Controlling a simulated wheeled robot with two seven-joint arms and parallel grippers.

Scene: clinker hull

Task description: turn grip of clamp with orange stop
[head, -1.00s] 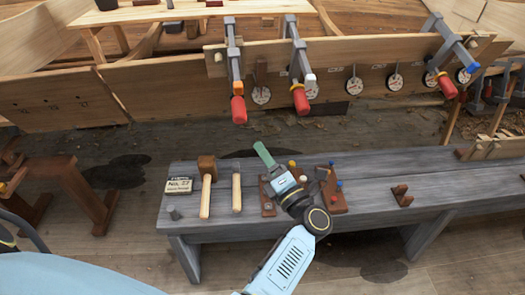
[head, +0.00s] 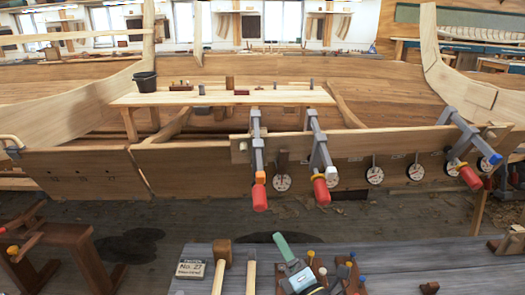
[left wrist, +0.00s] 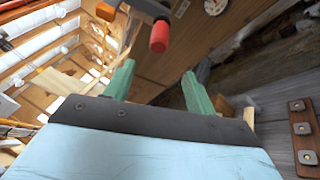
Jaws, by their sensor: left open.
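The clamp with the orange stop (head: 260,177) is the leftmost of the clamps on the plank's upper edge. Its red grip (head: 259,198) hangs below the stop. My left gripper (head: 281,244), with green fingers, is open above the bench, lower than the red grip and slightly to its right, apart from it. In the left wrist view, its two fingers (left wrist: 158,84) stand apart with nothing between them. A red grip (left wrist: 159,38) on a grey clamp shows beyond them, near the top. My right gripper is in neither view.
Nearby clamps have a white stop (head: 331,173) and a blue stop (head: 495,158). Round dials (head: 374,175) line the plank (head: 200,165). Below, a grey bench (head: 410,262) holds mallets, a caution sign (head: 191,269) and wooden racks. Space between bench and plank is open.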

